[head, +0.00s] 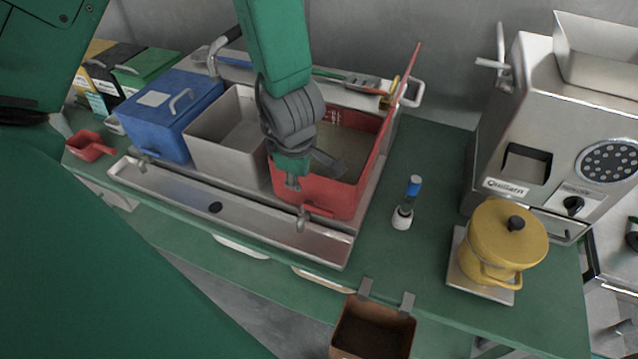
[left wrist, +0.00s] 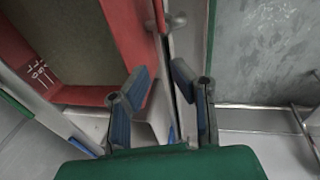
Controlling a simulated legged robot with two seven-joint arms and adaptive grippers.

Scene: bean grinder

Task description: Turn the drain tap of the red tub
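The red tub (head: 315,190) stands at the right end of the metal sink unit, open at the top. My right gripper is not in view.
A grey tub (head: 215,150) and a blue tub (head: 172,125) stand left of the red tub. A small bottle (head: 406,205), yellow pot (head: 507,240) and grinder (head: 510,110) stand farther right. Green counter lies clear between.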

